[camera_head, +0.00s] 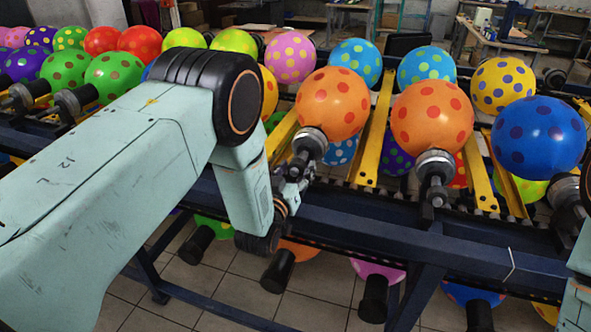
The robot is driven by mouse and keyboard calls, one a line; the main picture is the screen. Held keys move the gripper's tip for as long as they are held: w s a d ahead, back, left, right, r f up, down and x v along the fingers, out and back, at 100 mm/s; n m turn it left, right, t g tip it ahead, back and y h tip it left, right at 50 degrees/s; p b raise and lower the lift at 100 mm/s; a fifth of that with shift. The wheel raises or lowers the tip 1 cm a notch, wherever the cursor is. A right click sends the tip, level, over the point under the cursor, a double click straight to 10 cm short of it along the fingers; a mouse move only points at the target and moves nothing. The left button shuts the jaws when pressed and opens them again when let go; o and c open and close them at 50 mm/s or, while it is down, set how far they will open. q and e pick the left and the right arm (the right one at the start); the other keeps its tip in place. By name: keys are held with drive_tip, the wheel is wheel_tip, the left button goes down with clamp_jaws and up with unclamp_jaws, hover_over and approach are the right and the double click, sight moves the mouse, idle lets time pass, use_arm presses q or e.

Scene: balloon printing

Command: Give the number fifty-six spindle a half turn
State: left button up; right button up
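My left arm comes in from the left, and its gripper (290,188) is at the lower end of a spindle (309,142) that carries an orange balloon with red dots (333,101). The gripper is small and dark here and partly hidden by my wrist. It overlaps the spindle's shaft in the picture, and I cannot tell whether its fingers close on it. No spindle number is readable, so I cannot tell which is fifty-six. My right gripper is not in view; part of my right arm shows at the lower right edge.
A second spindle (436,168) with an orange balloon (432,114) stands to the right, then a blue balloon (538,137). Yellow bars (374,135) separate the spindles. A dark blue rail (430,245) runs along the front. More balloons hang below it.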

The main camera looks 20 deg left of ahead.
use_arm(q)
drive_tip(key=shift+w+f, duration=0.1)
drive_tip(key=c, duration=0.9)
drive_tip(key=shift+c, duration=0.2)
drive_tip(key=shift+m, duration=0.4)
drive_tip(key=m+b, duration=0.1)
drive_tip(key=m, duration=0.7)
drive_tip(key=shift+m+b, duration=0.3)
drive_tip(key=shift+b, duration=0.05)
drive_tip(key=m, duration=0.4)
drive_tip(key=shift+b, duration=0.4)
drive_tip(key=shift+m+b, duration=0.35)
drive_tip(key=shift+m, duration=1.75)
drive_tip(key=shift+f, duration=0.1)
